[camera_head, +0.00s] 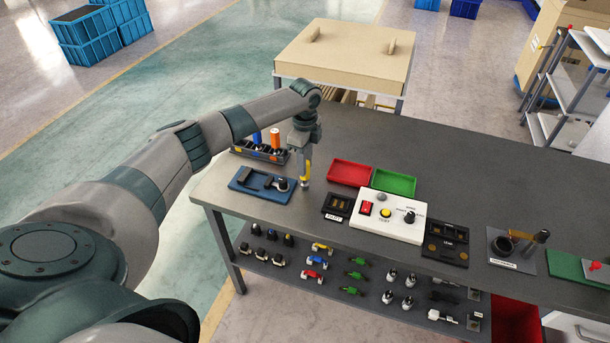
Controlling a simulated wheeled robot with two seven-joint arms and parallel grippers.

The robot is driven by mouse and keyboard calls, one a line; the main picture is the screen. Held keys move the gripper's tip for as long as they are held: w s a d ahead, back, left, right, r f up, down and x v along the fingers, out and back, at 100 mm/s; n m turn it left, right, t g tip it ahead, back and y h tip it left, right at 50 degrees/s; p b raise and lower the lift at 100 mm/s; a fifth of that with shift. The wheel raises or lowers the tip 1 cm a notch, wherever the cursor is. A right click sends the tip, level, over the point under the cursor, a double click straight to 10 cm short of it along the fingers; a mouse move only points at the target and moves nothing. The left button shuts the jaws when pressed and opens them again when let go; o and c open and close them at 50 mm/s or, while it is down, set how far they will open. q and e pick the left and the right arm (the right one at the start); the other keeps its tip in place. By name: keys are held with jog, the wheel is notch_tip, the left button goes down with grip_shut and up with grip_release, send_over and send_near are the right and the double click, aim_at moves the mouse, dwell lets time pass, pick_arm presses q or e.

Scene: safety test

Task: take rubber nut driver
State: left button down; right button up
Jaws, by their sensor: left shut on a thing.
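My left gripper (302,160) points down over the left part of the grey workbench (450,160). It is shut on a slim yellow-handled tool (306,172), held upright between the blue tray and the red tray. The fingers partly hide the tool, and I cannot tell its tip or whether it is the rubber nut driver. A dark tool rack (240,147) just left of the gripper holds an orange-handled tool (275,137) and a blue-handled tool (257,138). My right gripper is out of view.
A blue tray (243,185), red tray (349,173) and green tray (394,182) lie nearby. A white button box (388,221) stands in front of them. The lower shelf holds several small parts. A beige box (345,55) stands behind. The bench's back middle is clear.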

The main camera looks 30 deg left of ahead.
pick_arm(q)
jog(key=shift+r+p, duration=3.05)
jog(key=shift+r, duration=0.25)
